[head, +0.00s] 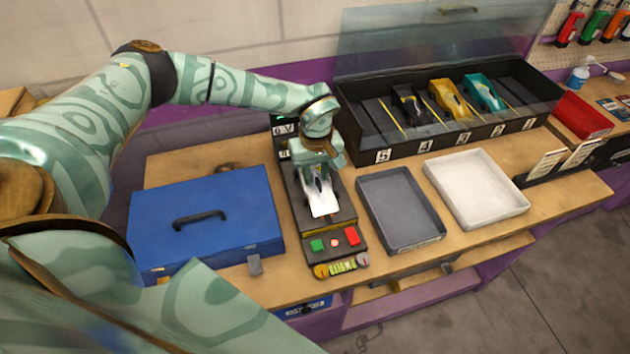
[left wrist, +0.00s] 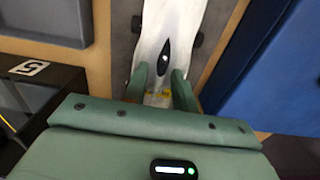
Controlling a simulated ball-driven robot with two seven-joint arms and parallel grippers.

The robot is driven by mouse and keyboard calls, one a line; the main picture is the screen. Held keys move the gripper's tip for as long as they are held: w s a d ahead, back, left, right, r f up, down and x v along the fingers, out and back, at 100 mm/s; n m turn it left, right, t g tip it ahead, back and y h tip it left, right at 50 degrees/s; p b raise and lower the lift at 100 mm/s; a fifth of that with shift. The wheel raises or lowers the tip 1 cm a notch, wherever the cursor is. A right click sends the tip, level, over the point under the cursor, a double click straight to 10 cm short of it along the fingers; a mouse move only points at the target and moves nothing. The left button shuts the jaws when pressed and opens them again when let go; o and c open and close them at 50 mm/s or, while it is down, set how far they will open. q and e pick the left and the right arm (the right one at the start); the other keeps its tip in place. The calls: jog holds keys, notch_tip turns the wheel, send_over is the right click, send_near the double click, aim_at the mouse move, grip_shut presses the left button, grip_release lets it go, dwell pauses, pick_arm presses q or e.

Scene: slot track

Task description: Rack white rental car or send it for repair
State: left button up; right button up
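A white car (head: 322,198) with a dark cockpit sits on the dark test track (head: 342,217), its nose towards the front of the bench. My left gripper (head: 318,178) is over the car's rear half. In the left wrist view the white car (left wrist: 170,40) runs between the two green fingers (left wrist: 160,85), which close in on its narrow rear body from both sides. Part of the car is hidden under the gripper. The black rack (head: 385,156) has numbered lanes holding a black, a yellow and a teal car. My right gripper is not in view.
A blue case (head: 205,220) stands left of the track. A grey tray (head: 400,208) and a white tray (head: 476,188) lie to its right. The track's front end has green and red buttons (head: 352,236). A clear raised lid (head: 440,40) stands behind the rack.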

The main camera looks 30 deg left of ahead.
pick_arm(q)
grip_shut()
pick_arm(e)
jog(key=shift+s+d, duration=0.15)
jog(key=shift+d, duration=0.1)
pick_arm(q)
jog(key=shift+r, duration=0.15)
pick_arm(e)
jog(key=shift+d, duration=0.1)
